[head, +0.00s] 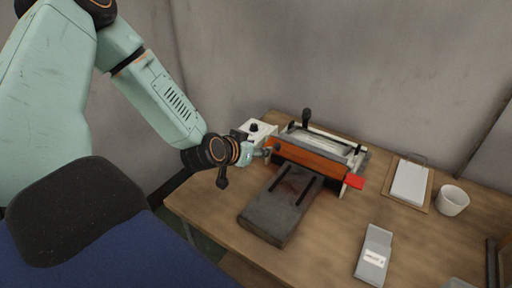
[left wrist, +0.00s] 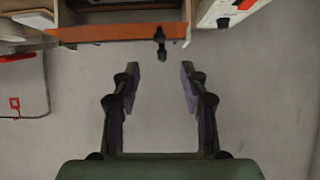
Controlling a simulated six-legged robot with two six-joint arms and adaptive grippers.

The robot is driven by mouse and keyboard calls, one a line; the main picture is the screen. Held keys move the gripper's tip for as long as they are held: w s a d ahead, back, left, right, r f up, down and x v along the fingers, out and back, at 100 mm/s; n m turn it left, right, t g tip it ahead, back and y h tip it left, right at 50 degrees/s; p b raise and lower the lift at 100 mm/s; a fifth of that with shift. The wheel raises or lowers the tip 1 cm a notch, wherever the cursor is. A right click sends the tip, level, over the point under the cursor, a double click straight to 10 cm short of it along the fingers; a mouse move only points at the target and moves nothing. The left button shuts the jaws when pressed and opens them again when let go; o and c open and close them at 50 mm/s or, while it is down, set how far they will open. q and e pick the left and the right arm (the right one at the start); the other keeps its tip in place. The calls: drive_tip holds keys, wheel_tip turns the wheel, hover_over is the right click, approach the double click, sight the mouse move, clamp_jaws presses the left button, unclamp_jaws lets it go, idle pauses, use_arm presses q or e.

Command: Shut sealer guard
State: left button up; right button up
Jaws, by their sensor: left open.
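The sealer (head: 322,140) stands on the table with a white frame and a dark handle standing up at its back left. Its orange guard (head: 310,157) runs along the front, with a red tab at the right end. The orange guard (left wrist: 110,33) also crosses the top of the left wrist view, with a small dark knob (left wrist: 160,45) near its end. My left gripper (head: 263,153) is at the left end of the guard. In the left wrist view the left gripper (left wrist: 160,78) is open, with nothing between its fingers and the knob just beyond the fingertips. My right gripper is out of view.
A grey slotted plate (head: 270,216) extends in front of the sealer. A white control box (head: 258,131) stands at its left. A clipboard (head: 408,184), white cup (head: 452,200) and grey labelled packet (head: 374,254) lie to the right. A blue chair (head: 75,225) is at the left. Walls close off the back.

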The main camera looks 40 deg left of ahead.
use_arm(q)
drive_tip(key=shift+s+r, duration=0.1)
drive_tip(key=shift+s, duration=0.05)
drive_tip(key=g+b, duration=0.6)
drive_tip(key=g, duration=0.1)
approach(277, 145)
drive_tip(key=f, duration=0.1)
drive_tip(key=x, duration=0.7)
drive_tip(key=shift+w, duration=0.3)
drive_tip(key=shift+a, duration=0.1)
